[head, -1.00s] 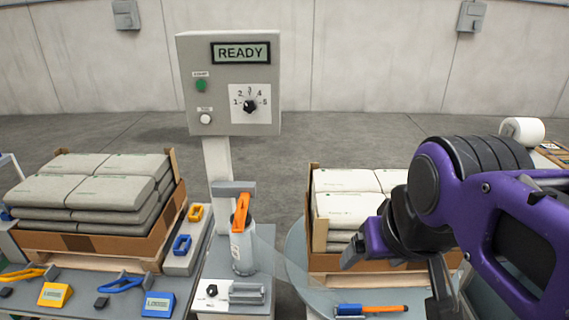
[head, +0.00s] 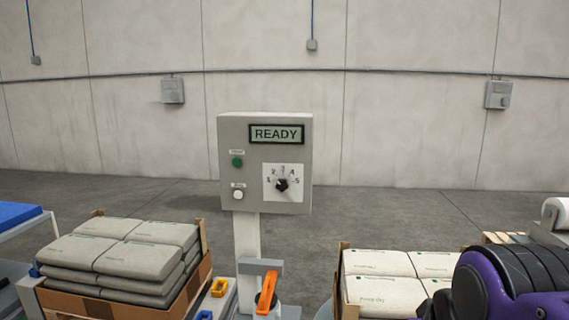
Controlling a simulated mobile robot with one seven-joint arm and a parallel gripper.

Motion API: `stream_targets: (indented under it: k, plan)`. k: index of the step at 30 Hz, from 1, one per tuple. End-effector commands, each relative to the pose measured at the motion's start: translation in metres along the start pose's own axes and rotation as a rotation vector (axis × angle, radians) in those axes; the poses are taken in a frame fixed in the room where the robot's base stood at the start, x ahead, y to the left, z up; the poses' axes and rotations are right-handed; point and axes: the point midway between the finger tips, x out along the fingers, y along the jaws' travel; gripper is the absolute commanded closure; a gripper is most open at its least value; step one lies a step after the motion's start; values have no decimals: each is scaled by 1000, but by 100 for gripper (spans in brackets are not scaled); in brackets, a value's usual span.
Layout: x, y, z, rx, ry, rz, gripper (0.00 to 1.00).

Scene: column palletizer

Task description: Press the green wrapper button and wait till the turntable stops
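The wrapper control box (head: 265,163) stands on a pale post in the middle of the head view. Its display (head: 276,134) reads READY. The green button (head: 237,162) is on the left of its face, above a white button (head: 238,194). A rotary dial (head: 283,183) numbered up to 5 is on the right. The turntable is almost wholly below the picture; a carton of white bags (head: 380,287) shows at the lower right. My purple arm is at the lower right corner, apart from the box. My gripper is out of the picture.
A carton of grey bags (head: 125,258) stands at the lower left. An orange-handled tool (head: 267,291) is in front of the post. A blue-topped table (head: 18,214) is at the far left. Open floor lies behind the box, up to the concrete wall.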

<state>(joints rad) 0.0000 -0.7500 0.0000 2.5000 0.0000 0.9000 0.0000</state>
Motion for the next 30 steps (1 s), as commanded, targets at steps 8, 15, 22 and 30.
stream_targets:
  k: [8, 15, 22, 30]
  plan:
    - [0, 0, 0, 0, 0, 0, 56]
    - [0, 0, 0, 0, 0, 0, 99]
    - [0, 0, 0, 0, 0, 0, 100]
    - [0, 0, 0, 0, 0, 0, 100]
